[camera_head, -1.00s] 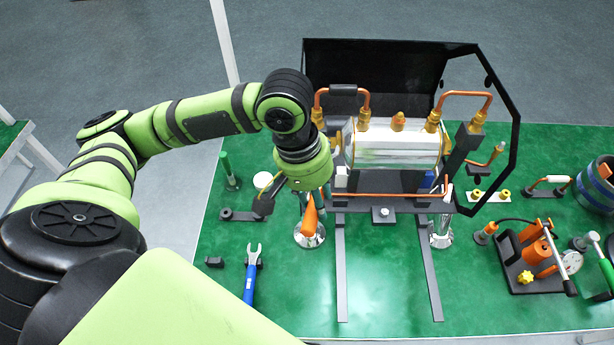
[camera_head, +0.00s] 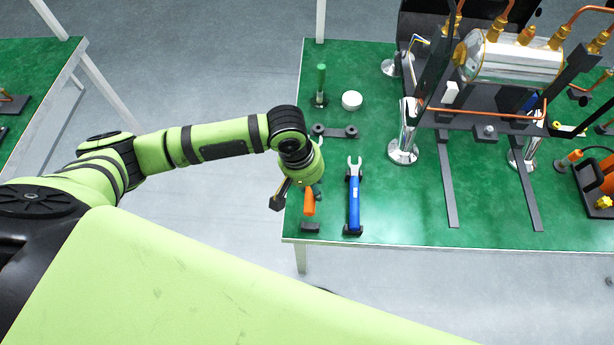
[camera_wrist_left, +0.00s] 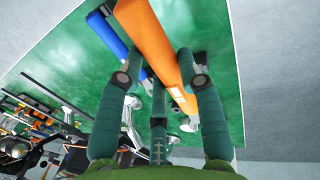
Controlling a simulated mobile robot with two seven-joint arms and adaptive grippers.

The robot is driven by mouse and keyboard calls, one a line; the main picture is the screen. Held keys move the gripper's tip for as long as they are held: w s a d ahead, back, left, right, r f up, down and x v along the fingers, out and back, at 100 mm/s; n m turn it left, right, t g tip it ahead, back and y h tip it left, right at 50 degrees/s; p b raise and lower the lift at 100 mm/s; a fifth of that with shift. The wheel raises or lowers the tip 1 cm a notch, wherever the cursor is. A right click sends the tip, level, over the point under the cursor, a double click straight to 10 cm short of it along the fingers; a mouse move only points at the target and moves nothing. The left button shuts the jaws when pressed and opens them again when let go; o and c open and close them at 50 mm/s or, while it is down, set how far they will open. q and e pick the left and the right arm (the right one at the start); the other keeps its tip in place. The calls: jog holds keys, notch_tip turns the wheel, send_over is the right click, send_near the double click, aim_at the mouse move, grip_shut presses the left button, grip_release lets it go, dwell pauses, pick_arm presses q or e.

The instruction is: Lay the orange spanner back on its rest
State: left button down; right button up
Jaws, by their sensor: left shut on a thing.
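The orange spanner (camera_head: 309,201) is in my left gripper (camera_head: 308,188), near the left edge of the green table. In the left wrist view the fingers (camera_wrist_left: 160,85) are shut around its orange handle (camera_wrist_left: 150,40). Any other rest block is hidden by the gripper. My right gripper is not in view.
A blue spanner (camera_head: 354,200) lies on black blocks close to the right; it also shows in the wrist view (camera_wrist_left: 108,36). Behind are a black double-ended holder (camera_head: 335,132), a white disc (camera_head: 352,100) and a green-handled tool (camera_head: 321,84).

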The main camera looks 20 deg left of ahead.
pick_arm(q)
jog(key=shift+w+d, duration=0.2)
jog(key=shift+d, duration=0.05)
jog(key=shift+s+a+r+p, duration=0.1)
jog(key=shift+r+p, duration=0.05)
jog(key=shift+p, duration=0.3)
jog(key=shift+a+b+x, duration=0.15)
jog(key=shift+b+x, duration=0.05)
jog(key=shift+x, duration=0.55)
jog(key=shift+a+b+x, duration=0.15)
jog(key=shift+b+x, duration=0.05)
jog(key=shift+x, duration=0.55)
jog(key=shift+s+a+b+x, duration=0.15)
jog(key=shift+b+x, duration=0.25)
jog(key=shift+x, duration=0.55)
jog(key=shift+s+a+b+x, duration=0.15)
jog(key=shift+b+x, duration=0.25)
jog(key=shift+x, duration=0.6)
jog(key=shift+f, duration=0.65)
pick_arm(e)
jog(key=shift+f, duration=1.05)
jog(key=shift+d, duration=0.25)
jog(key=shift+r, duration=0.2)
pick_arm(q)
jog(key=shift+r, duration=0.1)
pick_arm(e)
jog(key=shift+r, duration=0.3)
